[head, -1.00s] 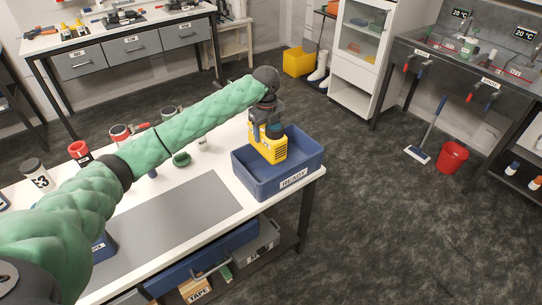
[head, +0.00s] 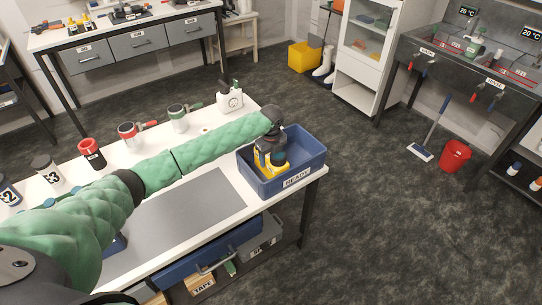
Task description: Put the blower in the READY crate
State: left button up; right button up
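The blower (head: 274,170), yellow with dark parts, is down inside the blue READY crate (head: 296,181) at the right end of the white bench. My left arm, in a green sleeve, reaches in from the left. My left gripper (head: 268,153) points down over the crate and is shut on the top of the blower. Its fingertips are partly hidden against the dark parts. The crate's front wall hides the blower's lower part, so I cannot tell whether it touches the crate floor. My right gripper is not in view.
A grey mat (head: 190,213) lies on the bench left of the crate. Several containers and a white device (head: 230,97) stand along the far edge. A blue drawer (head: 205,255) is under the bench. Open floor lies to the right, with a red bucket (head: 455,156) on it.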

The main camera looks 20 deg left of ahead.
pick_arm(q)
jog(key=o, duration=1.2)
jog(key=shift+c, duration=0.2)
jog(key=shift+o, duration=0.2)
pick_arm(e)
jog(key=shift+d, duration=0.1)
pick_arm(q)
jog(key=shift+r, duration=0.2)
notch_tip(320, 180, up, 11)
jog(key=b, duration=0.3)
jog(key=shift+f+b, duration=0.15)
jog(key=shift+b, duration=0.2)
jog(key=shift+r, duration=0.5)
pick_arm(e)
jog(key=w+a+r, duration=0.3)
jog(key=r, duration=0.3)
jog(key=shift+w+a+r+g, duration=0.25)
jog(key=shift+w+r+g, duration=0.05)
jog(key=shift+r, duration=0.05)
